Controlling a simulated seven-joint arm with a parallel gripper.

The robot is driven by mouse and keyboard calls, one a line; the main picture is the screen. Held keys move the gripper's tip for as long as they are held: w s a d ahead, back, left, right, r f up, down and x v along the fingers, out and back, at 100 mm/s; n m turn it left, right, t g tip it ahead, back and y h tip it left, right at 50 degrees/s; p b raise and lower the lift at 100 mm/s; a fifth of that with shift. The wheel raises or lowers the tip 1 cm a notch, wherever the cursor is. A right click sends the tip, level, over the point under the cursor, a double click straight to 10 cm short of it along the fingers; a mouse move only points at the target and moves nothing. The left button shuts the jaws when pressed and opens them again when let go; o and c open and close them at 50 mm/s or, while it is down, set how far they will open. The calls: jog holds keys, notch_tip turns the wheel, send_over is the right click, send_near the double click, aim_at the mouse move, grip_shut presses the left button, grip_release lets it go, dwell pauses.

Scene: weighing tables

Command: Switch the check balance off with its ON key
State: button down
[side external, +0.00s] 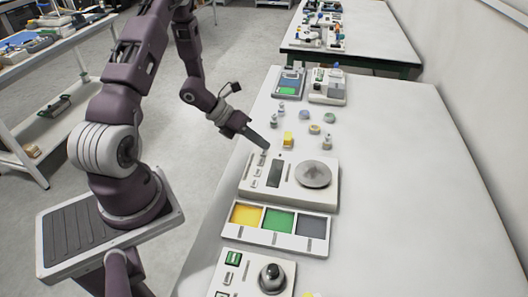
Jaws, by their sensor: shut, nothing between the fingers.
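A white balance (325,198) with a round grey pan (314,173) and a dark display (274,173) stands on the white table (390,190). The pan looks empty. A column of small keys (257,171) runs left of the display; their labels are too small to read. My gripper (265,147) is shut and empty, pointing down and right, with its tips at the balance's upper left, near the top key. I cannot tell whether they touch it. A second white balance (226,277) at the front has a green key (233,258) and a dark object on its pan. Which is the check balance is not readable.
A tray (284,245) with yellow, green and grey compartments lies between the balances. A yellow block (288,139), small weights and round dishes (314,129) stand behind the middle balance. A blue-and-green device (288,83) and another instrument (327,86) stand farther back. The table's right side is clear.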

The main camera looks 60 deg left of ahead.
jog(key=shift+r, duration=0.25)
jog(key=shift+r, duration=2.5)
